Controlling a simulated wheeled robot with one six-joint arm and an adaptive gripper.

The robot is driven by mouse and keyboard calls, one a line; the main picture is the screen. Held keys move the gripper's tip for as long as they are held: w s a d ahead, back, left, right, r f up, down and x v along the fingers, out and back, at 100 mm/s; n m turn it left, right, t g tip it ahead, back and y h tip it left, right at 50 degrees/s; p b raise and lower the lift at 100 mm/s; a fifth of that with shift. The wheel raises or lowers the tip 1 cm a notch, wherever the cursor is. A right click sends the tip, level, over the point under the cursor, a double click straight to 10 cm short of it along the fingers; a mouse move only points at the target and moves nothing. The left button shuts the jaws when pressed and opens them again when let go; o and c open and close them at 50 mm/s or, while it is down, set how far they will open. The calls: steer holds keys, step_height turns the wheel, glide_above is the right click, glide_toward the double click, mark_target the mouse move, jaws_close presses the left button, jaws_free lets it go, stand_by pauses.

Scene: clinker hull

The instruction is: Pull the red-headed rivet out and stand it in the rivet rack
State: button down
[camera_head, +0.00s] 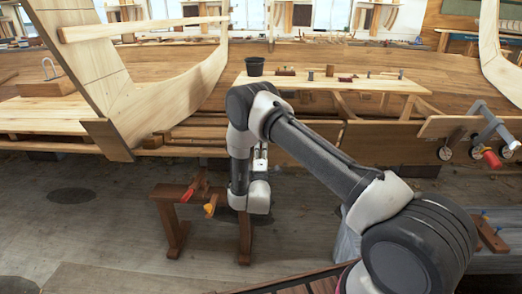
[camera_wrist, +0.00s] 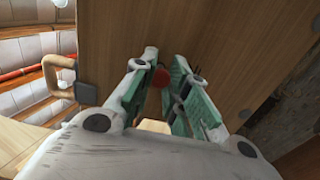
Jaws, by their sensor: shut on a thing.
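In the wrist view, my gripper (camera_wrist: 165,64) has its green-padded fingers shut on the red-headed rivet (camera_wrist: 160,79). Only the rounded red head shows between the fingers; the shank is hidden. A broad brown wooden face (camera_wrist: 225,35) lies just beyond the fingertips. I cannot tell whether the rivet still sits in the wood. In the head view, my gripper (camera_head: 261,157) points up below the bench, partly hidden by my arm, and the rivet cannot be made out. I cannot surely pick out the rivet rack; a small brown block (camera_head: 285,72) stands on the bench.
The pale bench top (camera_head: 330,83) holds a black bucket (camera_head: 255,66) and several small items. A low wooden trestle (camera_head: 178,200) stands left of my wrist. A board with clamps (camera_head: 490,124) juts in at right. A wooden handle (camera_wrist: 60,78) is left of my fingers in the wrist view.

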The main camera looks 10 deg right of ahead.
steer(key=shift+s+f, duration=0.1)
steer(key=shift+v, duration=2.35)
steer(key=s+d+r, duration=0.3)
steer(key=d+r, duration=0.1)
steer(key=r, duration=0.4)
steer(key=s+d+r, duration=0.4)
steer(key=r, duration=0.5)
steer(key=shift+d+h, duration=0.2)
steer(key=shift+h, duration=0.2)
steer(key=shift+s+d, duration=0.1)
